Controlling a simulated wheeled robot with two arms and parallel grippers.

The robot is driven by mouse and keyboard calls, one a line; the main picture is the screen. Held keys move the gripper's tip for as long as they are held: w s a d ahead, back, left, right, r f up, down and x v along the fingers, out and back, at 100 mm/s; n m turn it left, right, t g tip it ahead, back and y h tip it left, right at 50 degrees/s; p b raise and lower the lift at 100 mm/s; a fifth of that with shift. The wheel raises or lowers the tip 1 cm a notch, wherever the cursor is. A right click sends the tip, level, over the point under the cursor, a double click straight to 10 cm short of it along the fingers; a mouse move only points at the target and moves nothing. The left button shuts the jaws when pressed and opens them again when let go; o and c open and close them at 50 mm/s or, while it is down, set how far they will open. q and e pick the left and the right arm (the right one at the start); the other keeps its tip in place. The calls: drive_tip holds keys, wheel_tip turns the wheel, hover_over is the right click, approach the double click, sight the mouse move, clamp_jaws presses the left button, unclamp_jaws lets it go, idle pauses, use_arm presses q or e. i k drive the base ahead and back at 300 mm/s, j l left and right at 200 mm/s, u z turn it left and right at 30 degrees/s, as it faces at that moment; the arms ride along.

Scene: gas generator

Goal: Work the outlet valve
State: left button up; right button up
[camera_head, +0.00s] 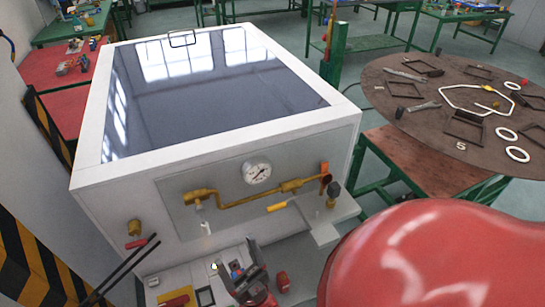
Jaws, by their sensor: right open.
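A white generator box (220,137) with a dark glass top stands in front of me. Its front panel carries a round gauge (257,172) and a brass pipe (237,200). An orange handle (324,168) stands upright at the pipe's right end, and a yellow handle (277,207) lies below the pipe. A brass fitting (134,227) with a red handle (136,243) is at the lower left. I cannot tell which is the outlet valve. My right gripper (237,261) is open, low in front of the panel and apart from these handles. My left gripper is not seen.
Small parts lie on the low ledge (215,278) beneath the panel, near the gripper. Two thin dark rods (124,270) slant at the lower left. A round brown table (430,130) with rings and frames stands at the right. Green-framed benches stand behind.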

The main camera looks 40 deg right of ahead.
sight(297, 196)
drive_tip(key=z, duration=1.25)
